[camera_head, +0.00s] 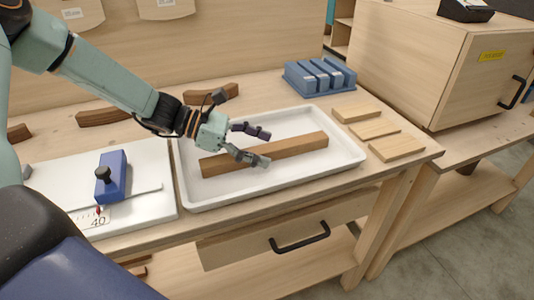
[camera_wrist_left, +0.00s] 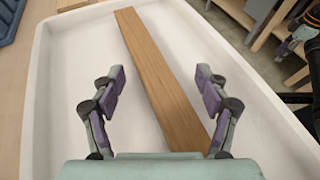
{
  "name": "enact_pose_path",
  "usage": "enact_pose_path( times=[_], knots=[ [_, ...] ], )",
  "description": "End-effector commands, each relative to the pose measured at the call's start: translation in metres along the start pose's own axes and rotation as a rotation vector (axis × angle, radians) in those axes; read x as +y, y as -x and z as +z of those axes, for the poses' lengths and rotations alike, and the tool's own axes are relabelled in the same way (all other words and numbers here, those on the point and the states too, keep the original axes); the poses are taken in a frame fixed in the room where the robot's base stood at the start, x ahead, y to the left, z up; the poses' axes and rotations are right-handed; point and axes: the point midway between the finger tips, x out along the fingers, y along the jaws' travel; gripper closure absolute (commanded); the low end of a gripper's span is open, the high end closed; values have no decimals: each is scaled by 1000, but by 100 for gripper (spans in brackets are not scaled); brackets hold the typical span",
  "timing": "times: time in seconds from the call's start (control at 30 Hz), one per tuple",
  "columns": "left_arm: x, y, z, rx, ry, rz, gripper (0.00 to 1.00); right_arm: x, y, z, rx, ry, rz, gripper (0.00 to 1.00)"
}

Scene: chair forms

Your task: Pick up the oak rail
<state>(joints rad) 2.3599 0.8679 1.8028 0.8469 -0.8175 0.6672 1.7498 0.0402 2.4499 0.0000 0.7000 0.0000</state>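The oak rail (camera_head: 292,146) is a long brown wooden bar lying in a white tray (camera_head: 341,163) on the workbench. It also shows in the left wrist view (camera_wrist_left: 160,75), running from the top middle to the lower right. My left gripper (camera_head: 266,147) is over the rail inside the tray's outline. In the left wrist view the two fingers (camera_wrist_left: 161,87) are spread wide, with the rail between them and nothing gripped. The rail's near end is hidden behind the gripper's base in that view. My right gripper is not identifiable in the head view.
A blue rack (camera_head: 319,77) stands behind the tray. Several pale wood blocks (camera_head: 374,129) lie right of it. A white board with a blue block (camera_head: 112,176) is on the left. Curved brown pieces (camera_head: 104,117) lie behind. A wooden cabinet (camera_head: 432,60) stands at the right.

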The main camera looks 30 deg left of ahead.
Motion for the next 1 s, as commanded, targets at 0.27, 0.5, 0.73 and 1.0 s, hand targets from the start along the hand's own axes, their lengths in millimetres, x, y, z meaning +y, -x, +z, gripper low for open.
enact_pose_path(
  times=[0.27, 0.5, 0.73, 1.0],
  knots=[
    [0, 0, 0, 0, 0, 1, 48, 0, 0, 0, 0, 0, 0, 60],
    [0, 0, 0, 0, 0, 0, 69, 0, 0, 0, 0, 0, 0, 60],
    [0, 0, -1, 2, 0, 0, 88, 0, 0, 0, 0, 0, 0, 60],
    [0, 0, -1, 2, 0, -1, 98, 0, 0, 0, 0, 0, 0, 60]
  ],
)
